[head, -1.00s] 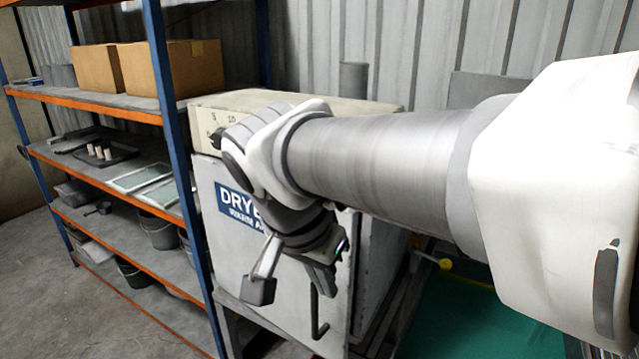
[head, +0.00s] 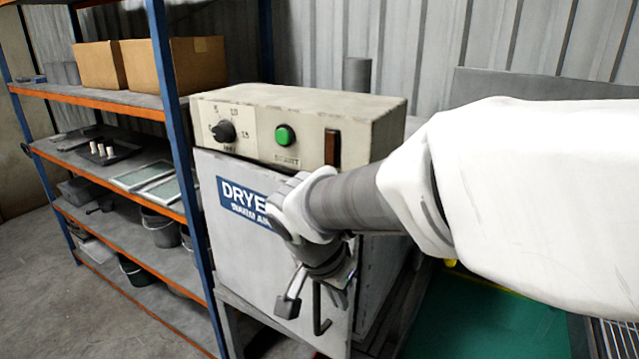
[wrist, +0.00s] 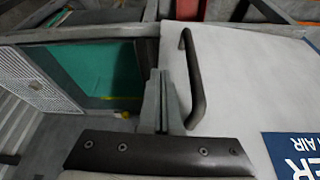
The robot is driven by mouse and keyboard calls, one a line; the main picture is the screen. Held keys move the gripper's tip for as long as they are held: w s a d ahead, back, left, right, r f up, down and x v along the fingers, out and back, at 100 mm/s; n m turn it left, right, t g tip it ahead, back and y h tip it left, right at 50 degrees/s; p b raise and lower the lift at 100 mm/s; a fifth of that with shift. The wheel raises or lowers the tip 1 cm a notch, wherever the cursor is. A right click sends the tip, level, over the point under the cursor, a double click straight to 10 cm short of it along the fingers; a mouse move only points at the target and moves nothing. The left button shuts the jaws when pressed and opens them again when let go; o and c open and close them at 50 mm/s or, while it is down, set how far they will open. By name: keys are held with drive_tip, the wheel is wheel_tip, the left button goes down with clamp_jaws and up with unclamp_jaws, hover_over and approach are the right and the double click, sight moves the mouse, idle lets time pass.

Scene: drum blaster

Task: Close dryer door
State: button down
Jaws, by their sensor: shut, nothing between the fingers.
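The dryer (head: 375,125) is a pale box with a control panel on top. Its grey-white door (head: 225,245) carries a blue "DRYER" label. A dark bent handle (head: 317,310) is near the door's right edge, which seems to stand slightly out from the body; I cannot tell how wide the gap is. My gripper (head: 289,305) is in front of the door beside the handle. In the wrist view, its fingers (wrist: 165,80) are together and empty, next to the handle (wrist: 192,80) and near the door's edge. I cannot tell whether they touch the door.
A blue and orange shelf rack (head: 180,180) with cardboard boxes (head: 170,68) and buckets stands close on the left. A green surface (head: 480,320) lies right of the dryer. A corrugated wall is behind. Open floor (head: 60,300) shows at the lower left.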

drive_tip(key=shift+w+d, duration=0.3)
drive_tip(key=shift+w, duration=0.1)
drive_tip(key=w+d+b, duration=0.1)
drive_tip(key=w+d, duration=0.2)
drive_tip(key=w, duration=0.1)
drive_tip(key=shift+w+d, duration=0.35)
drive_tip(key=shift+w, duration=0.05)
drive_tip(key=shift+d+r, duration=0.1)
drive_tip(key=shift+r, duration=0.05)
